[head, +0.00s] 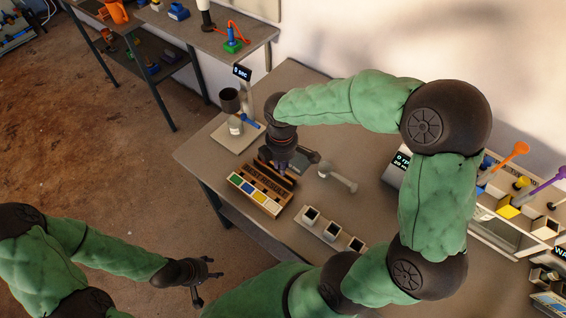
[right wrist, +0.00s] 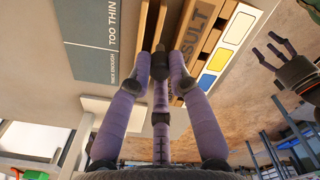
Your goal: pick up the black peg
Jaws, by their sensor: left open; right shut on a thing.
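My right gripper (head: 283,165) reaches down to the wooden result rack on the table. In the right wrist view its purple fingers (right wrist: 160,75) are shut around a small dark thing at the fingertips, which I take to be the black peg (right wrist: 160,62). Most of it is hidden by the fingers, and I cannot tell whether it is clear of the rack. The rack (head: 268,203) has green, blue, yellow and white tiles along its front; it also shows in the wrist view (right wrist: 205,50). My left gripper (head: 205,276) is open and empty, away from the table at lower left.
A divided bin (head: 508,205) fills the right side.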

